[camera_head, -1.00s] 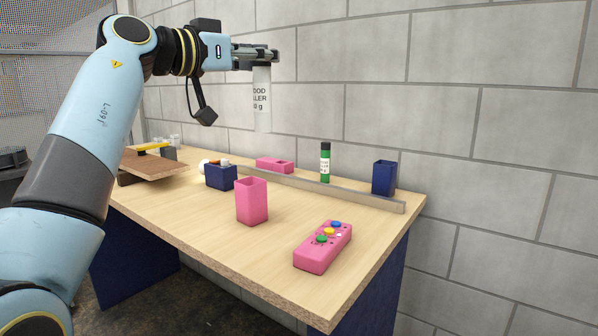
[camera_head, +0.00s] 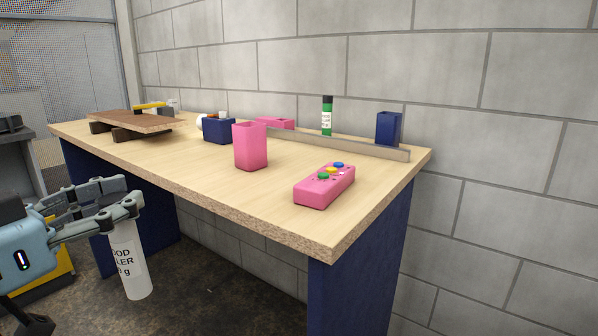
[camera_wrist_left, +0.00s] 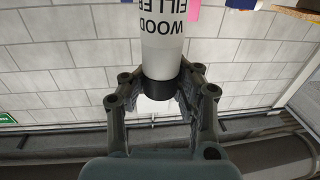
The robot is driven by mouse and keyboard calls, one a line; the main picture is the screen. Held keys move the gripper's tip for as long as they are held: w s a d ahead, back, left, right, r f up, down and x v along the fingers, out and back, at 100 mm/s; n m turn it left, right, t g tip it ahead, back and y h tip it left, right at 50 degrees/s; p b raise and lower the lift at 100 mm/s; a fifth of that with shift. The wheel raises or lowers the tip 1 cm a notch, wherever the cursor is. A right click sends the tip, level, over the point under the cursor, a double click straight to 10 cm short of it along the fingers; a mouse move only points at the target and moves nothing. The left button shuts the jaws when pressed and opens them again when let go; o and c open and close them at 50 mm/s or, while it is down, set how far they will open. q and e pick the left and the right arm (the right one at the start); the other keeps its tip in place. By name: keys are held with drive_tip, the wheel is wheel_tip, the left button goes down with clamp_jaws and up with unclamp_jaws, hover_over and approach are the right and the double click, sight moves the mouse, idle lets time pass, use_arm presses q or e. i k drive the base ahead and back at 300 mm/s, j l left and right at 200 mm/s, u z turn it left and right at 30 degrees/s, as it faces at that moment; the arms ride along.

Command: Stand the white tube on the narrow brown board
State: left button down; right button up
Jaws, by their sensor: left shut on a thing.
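The white tube (camera_head: 130,263), with dark "WOOD FILLER" lettering, hangs nearly upright, slightly tilted, below my left gripper (camera_head: 128,201). The gripper is shut on its top end; in the left wrist view the fingers (camera_wrist_left: 162,97) close around the black cap, with the white body (camera_wrist_left: 165,40) beyond. The tube is in front of the table's left part, clear of it, and appears lower than the tabletop. The brown board (camera_head: 112,119) lies raised on dark brown blocks at the table's far left. My right gripper is in neither view.
The wooden table (camera_head: 230,192) carries a yellow-topped item (camera_head: 150,105) by the board, a navy box (camera_head: 219,131), a pink cup (camera_head: 250,147), a pink button box (camera_head: 324,186), a green bottle (camera_head: 327,117) and a navy cup (camera_head: 389,128). A low rail runs along the back.

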sight(153, 121)
drive_tip(key=i+j, duration=0.15)
drive_tip(key=j, duration=0.2)
drive_tip(key=i+j+z, duration=0.15)
drive_tip(key=j, duration=0.2)
drive_tip(key=i+j, duration=0.15)
drive_tip(key=j, duration=0.2)
drive_tip(key=i+j+z, duration=0.15)
drive_tip(key=j, duration=0.2)
